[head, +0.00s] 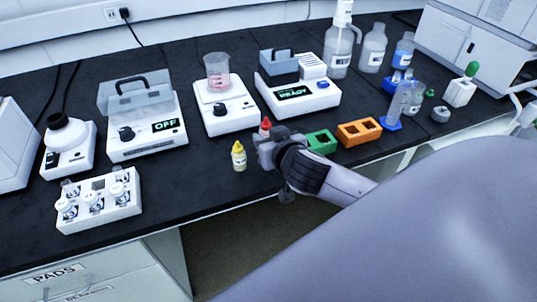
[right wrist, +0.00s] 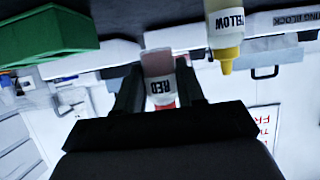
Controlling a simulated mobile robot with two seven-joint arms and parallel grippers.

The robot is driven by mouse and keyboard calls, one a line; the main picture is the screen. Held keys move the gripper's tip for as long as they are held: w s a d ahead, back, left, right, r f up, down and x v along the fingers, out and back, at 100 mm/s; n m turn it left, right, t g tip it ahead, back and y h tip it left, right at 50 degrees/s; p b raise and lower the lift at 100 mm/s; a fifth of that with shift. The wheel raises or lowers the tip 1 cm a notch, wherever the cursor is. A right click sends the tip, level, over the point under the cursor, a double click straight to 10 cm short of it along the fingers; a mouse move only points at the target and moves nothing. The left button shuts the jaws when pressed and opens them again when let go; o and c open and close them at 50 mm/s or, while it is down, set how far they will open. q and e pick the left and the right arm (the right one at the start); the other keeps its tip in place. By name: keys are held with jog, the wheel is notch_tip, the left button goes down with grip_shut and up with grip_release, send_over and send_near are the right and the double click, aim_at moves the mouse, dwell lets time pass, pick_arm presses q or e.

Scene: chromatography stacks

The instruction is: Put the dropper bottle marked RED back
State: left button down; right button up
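The dropper bottle marked RED (right wrist: 160,88) is between the fingers of my right gripper (right wrist: 161,88) in the right wrist view. Both fingers lie close along its sides with no clear gap, and its label shows. In the head view, only the upper part of the red bottle (head: 265,126) shows behind my right gripper (head: 268,146), which is low over the bench's front part. Whether the bottle's base touches the bench is hidden. A yellow dropper bottle (head: 239,156) stands upright just left of the gripper; it also shows in the right wrist view (right wrist: 224,35). My left gripper is not in view.
A green block (head: 321,141) and an orange block (head: 359,131) with openings stand right of the gripper. A white vial rack (head: 98,204) is at left. Devices marked OFF (head: 147,128) and READY (head: 298,97) stand behind. Bare black bench lies between rack and yellow bottle.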

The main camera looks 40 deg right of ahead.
notch_tip(320, 180, down, 4)
jog(key=shift+f+b, duration=0.1)
jog(key=shift+b, duration=0.4)
jog(key=shift+f, duration=0.2)
jog(key=shift+f, duration=0.15)
jog(key=o, duration=0.6)
jog(key=shift+c, duration=0.2)
